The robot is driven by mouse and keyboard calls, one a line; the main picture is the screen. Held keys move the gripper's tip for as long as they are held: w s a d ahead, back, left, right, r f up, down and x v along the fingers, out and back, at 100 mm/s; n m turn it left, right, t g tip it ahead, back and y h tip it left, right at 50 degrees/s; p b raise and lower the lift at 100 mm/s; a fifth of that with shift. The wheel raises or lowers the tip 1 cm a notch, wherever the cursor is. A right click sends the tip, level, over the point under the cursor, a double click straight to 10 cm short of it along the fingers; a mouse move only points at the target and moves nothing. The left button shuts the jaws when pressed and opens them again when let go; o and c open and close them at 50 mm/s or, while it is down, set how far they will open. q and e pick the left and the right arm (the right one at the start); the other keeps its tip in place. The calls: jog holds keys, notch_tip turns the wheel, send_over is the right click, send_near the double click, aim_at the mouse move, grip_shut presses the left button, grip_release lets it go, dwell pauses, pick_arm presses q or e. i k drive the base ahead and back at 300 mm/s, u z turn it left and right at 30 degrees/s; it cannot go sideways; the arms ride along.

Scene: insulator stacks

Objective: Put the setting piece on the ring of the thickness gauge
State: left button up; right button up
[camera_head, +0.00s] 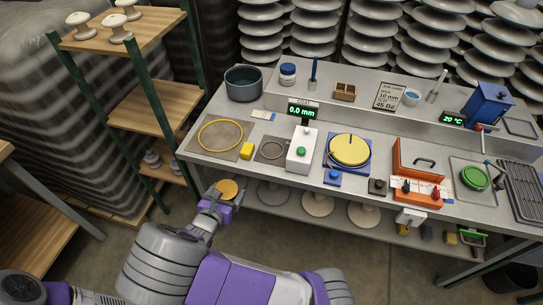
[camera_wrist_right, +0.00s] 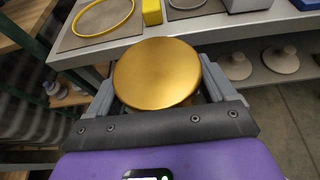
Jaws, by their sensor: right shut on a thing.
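The setting piece, a round gold disc (camera_head: 227,188), is held in my right gripper (camera_head: 212,203), in front of the bench's left front edge. In the right wrist view the disc (camera_wrist_right: 157,73) sits between the two grey fingers, flat face toward the camera. The thickness gauge is a white box (camera_head: 301,154) with a green button and a display (camera_head: 303,111) reading 0.0 mm. A thin grey ring (camera_head: 262,150) lies on a dark plate left of the box. The disc is apart from it, to the left and nearer. My left gripper is not in view.
A yellow ring (camera_head: 202,136) on a mat and a yellow block (camera_head: 246,151) lie left of the gauge. A round yellow plate (camera_head: 349,149) on a blue base stands to its right. A wooden shelf rack (camera_head: 160,104) stands left of the bench.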

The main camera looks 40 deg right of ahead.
aim_at(273, 150)
jog(key=u, duration=0.9)
jog(key=i, duration=0.4)
jog(key=z, duration=2.05)
jog(key=i, duration=0.5)
jog(key=z, duration=0.05)
